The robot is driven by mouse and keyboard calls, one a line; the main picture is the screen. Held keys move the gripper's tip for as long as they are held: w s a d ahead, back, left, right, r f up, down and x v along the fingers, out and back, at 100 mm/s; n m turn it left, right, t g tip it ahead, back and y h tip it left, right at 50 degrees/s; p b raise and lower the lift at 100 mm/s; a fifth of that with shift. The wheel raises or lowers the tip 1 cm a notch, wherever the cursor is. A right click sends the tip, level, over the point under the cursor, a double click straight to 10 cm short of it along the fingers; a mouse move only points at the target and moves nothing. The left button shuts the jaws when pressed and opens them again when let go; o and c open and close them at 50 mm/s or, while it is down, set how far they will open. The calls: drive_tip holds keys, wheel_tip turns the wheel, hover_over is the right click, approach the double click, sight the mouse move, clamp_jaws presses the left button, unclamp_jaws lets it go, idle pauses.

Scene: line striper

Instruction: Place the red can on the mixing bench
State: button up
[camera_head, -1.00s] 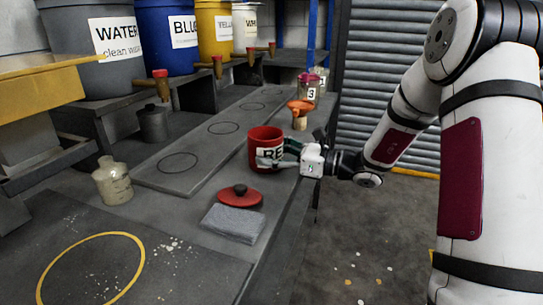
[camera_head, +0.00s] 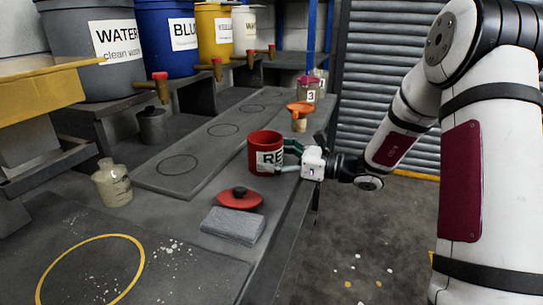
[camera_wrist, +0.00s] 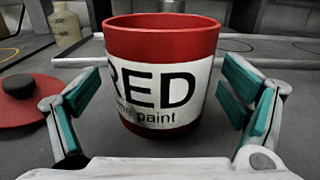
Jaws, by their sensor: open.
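The red can (camera_head: 262,142) stands upright and open-topped on the grey bench (camera_head: 215,240), near its right edge, with a white "RED" label facing my gripper. It also shows in the wrist view (camera_wrist: 160,42). My gripper (camera_wrist: 160,82) is open, with a green-padded finger on each side of the can's near face and a visible gap at both sides. In the head view my gripper (camera_head: 288,158) is just right of the can. The front part of the bench has a yellow ring (camera_head: 90,270) and pale paint specks; the ring is empty.
A red lid (camera_head: 240,200) and a folded grey cloth (camera_head: 233,225) lie in front of the can. A beige bottle (camera_head: 113,185) stands left. An orange funnel (camera_head: 300,108) and a jar marked 3 (camera_head: 308,88) stand behind. Labelled barrels with taps line the back left.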

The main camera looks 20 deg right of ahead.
drive_tip(key=p+v, duration=0.1)
drive_tip(key=v, duration=1.1)
drive_tip(key=s+a+r+n+g+h, duration=0.1)
drive_tip(key=s+a+r+n+g, duration=0.2)
drive_tip(key=s+a+n+g, duration=0.4)
drive_tip(key=s+a+r+n+g+h, duration=0.25)
drive_tip(key=s+a+n, duration=0.25)
drive_tip(key=s+a, duration=0.35)
drive_tip(key=s+f+n+g+h, duration=0.1)
drive_tip(key=s+n+g+h, duration=0.35)
drive_tip(key=s, duration=0.85)
drive_tip(key=s+d+n+t+h, duration=0.4)
drive_tip(key=s+d+n+h, duration=0.2)
drive_tip(key=n, duration=0.3)
drive_tip(key=shift+s+d+f, duration=0.4)
drive_tip(key=shift+s+d, duration=0.1)
drive_tip(key=shift+d, duration=0.05)
drive_tip(key=shift+s, duration=0.1)
